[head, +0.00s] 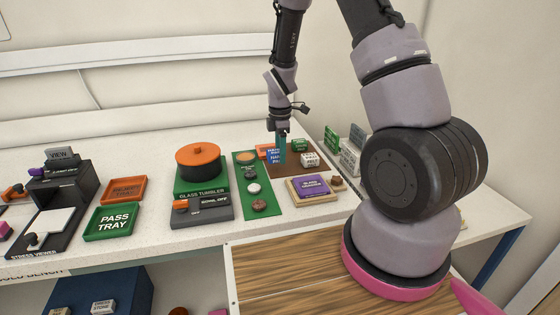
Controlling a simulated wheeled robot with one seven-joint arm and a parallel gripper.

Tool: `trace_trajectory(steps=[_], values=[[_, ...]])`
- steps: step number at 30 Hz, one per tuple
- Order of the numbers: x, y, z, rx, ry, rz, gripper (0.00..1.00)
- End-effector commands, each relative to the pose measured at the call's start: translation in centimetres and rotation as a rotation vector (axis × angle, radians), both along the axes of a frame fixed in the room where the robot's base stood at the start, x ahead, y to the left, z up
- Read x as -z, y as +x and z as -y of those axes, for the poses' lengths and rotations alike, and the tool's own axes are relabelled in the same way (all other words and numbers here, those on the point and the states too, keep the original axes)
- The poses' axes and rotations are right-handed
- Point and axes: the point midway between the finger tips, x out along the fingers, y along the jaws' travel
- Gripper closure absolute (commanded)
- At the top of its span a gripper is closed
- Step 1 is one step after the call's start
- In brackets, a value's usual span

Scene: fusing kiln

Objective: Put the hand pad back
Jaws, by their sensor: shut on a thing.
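A small blue block (272,158), its white lettering partly covered and seemingly the hand pad, is at the back of the bench, over or on a brown mat (318,168). My gripper (282,155) points down at the block from above, with its teal fingers in front of the block's right side. It is shut on the blue block. Whether the block touches the mat cannot be told. An orange lettered block (265,150) is just behind it and partly hidden.
A white lettered block (310,159) and a green one (299,145) are close on the right. A purple-topped block (307,187) is in front. A green strip with round pieces (246,212) and the orange-lidded glass tumbler (199,160) are left. My arm covers the right side.

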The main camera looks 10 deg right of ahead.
Motion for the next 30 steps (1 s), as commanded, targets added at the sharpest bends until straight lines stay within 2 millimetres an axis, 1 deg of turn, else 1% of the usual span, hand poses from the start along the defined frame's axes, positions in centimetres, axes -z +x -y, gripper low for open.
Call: trace_trajectory(steps=[3,6,17,18,20,30], values=[[1.8,-0.1,0.0,0.001,-0.001,-0.004,0.97],[3.0,-0.1,0.0,0.000,-0.001,-0.003,0.97],[3.4,0.0,0.0,0.000,0.000,0.000,0.97],[3.4,0.0,0.0,0.000,0.000,0.000,0.37],[3.4,0.0,0.0,0.000,0.000,0.000,0.15],[3.3,0.0,0.0,0.000,0.000,0.000,0.15]])
